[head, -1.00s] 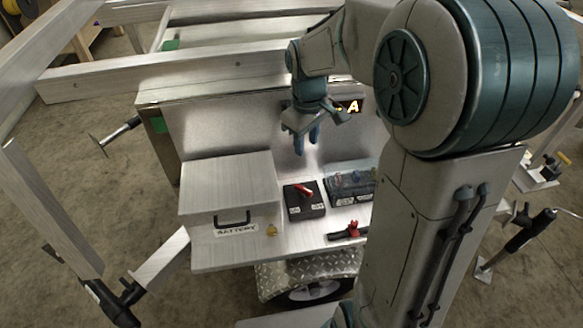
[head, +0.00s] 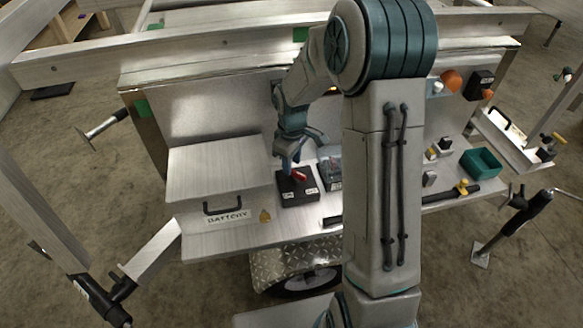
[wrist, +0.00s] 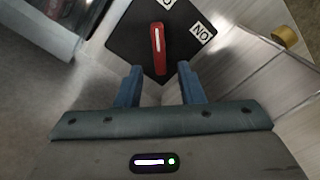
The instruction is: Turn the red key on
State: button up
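The red key (head: 298,175) sits on top of a black switch box (head: 298,195) on the metal shelf, right of the battery box. In the wrist view the red key (wrist: 158,48) is a narrow handle with a pale stripe, lying nearly lengthwise on the black box top (wrist: 185,62). White labels are on the box; one reads "NO" or "ON", seen turned. My gripper (wrist: 160,85) is open, with its two blue fingers apart and nothing between them. The key lies just beyond the fingertips. In the head view my gripper (head: 286,166) is close above the box's left part.
The battery box (head: 220,180) with a black handle stands to the left. A clear-covered box (head: 329,168) stands close on the right, partly behind my arm. A green bin (head: 480,163) and a yellow-ended black bar (head: 463,188) are farther right.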

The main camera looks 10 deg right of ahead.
aim_at(296, 177)
jog(key=shift+f, duration=1.35)
grip_shut()
